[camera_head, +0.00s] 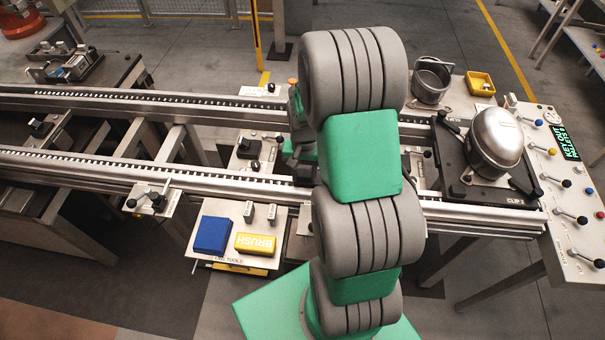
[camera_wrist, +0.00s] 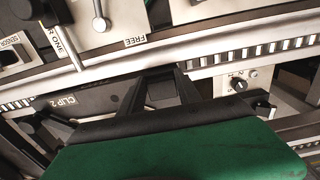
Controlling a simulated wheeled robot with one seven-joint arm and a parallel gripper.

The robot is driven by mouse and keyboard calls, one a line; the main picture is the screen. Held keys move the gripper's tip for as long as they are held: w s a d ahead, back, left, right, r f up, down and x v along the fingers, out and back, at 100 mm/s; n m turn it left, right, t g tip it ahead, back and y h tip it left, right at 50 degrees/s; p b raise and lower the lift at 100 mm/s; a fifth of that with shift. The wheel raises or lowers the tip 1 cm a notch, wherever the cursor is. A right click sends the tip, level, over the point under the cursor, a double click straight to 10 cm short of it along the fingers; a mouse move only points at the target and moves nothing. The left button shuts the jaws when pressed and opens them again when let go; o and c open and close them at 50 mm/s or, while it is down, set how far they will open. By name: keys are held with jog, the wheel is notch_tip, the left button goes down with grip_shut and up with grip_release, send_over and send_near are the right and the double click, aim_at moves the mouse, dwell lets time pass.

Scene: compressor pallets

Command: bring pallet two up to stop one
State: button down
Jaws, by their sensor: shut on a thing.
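A dark plate marked "CLIP 2", pallet two (camera_wrist: 100,98), lies along the rail in the wrist view. My gripper (camera_wrist: 165,90) is at its edge, its dark fingers shut on it; the exact grip spot is unclear. In the head view my arm hides most of pallet two and the fingertips. A small stop lever (camera_head: 152,197) stands at the near rail, left of my arm. A lever (camera_wrist: 98,15) near a "FREE" label shows in the wrist view.
Another dark pallet (camera_head: 455,150) with a silver compressor (camera_head: 496,138) sits at the right end of the rails. A lever panel (camera_head: 570,200) stands beyond it. A tool tray (camera_head: 262,217) holds a blue block and a yellow brush. The rails (camera_head: 215,112) left of my arm look clear.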

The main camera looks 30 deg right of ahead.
jog(key=shift+s+d, duration=0.15)
jog(key=shift+d, duration=0.2)
jog(key=c, duration=0.8)
grip_release()
jog(key=shift+o, duration=0.2)
notch_tip(320, 180, up, 8)
jog(key=shift+s+f+b, duration=0.1)
jog(key=shift+b, duration=0.6)
jog(key=shift+n, duration=0.3)
jog(key=s+a+r+n, duration=0.1)
jog(key=s+a+n, duration=0.2)
jog(key=s+a, duration=0.35)
jog(key=a+r+n+t, duration=0.2)
jog(key=a+r, duration=0.1)
jog(key=r, duration=0.3)
jog(key=a+r+n+t, duration=0.1)
jog(key=a+r+t, duration=0.1)
jog(key=a+r, duration=0.2)
notch_tip(320, 180, up, 3)
jog(key=shift+s+a+r+n, duration=0.2)
jog(key=shift+s+a+n, duration=0.1)
jog(key=shift+s+n, duration=0.1)
